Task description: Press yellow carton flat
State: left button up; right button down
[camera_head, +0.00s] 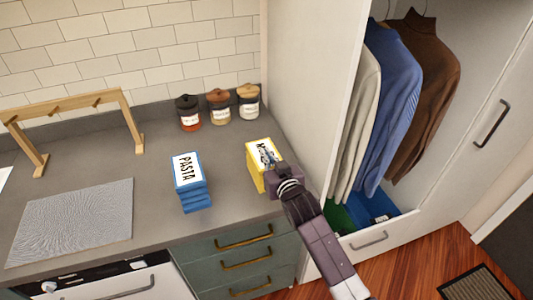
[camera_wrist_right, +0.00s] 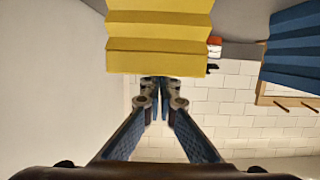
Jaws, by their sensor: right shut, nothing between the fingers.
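The yellow carton (camera_head: 252,165) stands upright on the grey counter near its right end, with a white label on top that my gripper partly covers. In the right wrist view the yellow carton (camera_wrist_right: 158,40) shows pleated, stepped sides. My right gripper (camera_head: 268,158) is at the top of the carton, over its label. In the wrist view the fingers of my right gripper (camera_wrist_right: 154,82) are together, empty, at the carton's edge. I cannot tell whether they touch it. My left gripper is not in view.
A blue pleated PASTA carton (camera_head: 193,185) stands to the left. Three lidded jars (camera_head: 219,107) stand at the back by the tiled wall. A wooden rack (camera_head: 75,108) and a grey mat (camera_head: 72,221) are at the left. A white wardrobe panel (camera_head: 310,90) rises close at the right.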

notch_tip(320, 180, down, 7)
jog(key=b, duration=0.3)
jog(key=shift+r, duration=0.15)
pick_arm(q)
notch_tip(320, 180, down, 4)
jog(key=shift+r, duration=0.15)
pick_arm(e)
jog(key=shift+s+r, duration=0.1)
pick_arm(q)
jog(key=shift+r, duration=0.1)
pick_arm(e)
jog(key=r+p, duration=0.4)
jog(key=shift+w+r, duration=0.1)
jog(key=shift+w, duration=0.1)
jog(key=shift+s+d+r, duration=0.1)
jog(key=shift+s+r, duration=0.1)
jog(key=shift+s, duration=0.05)
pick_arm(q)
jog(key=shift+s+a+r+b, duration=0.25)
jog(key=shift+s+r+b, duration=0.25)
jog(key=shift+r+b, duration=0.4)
pick_arm(e)
jog(key=v, duration=0.9)
jog(key=shift+s, duration=0.35)
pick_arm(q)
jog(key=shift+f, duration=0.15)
pick_arm(e)
jog(key=shift+r, duration=0.15)
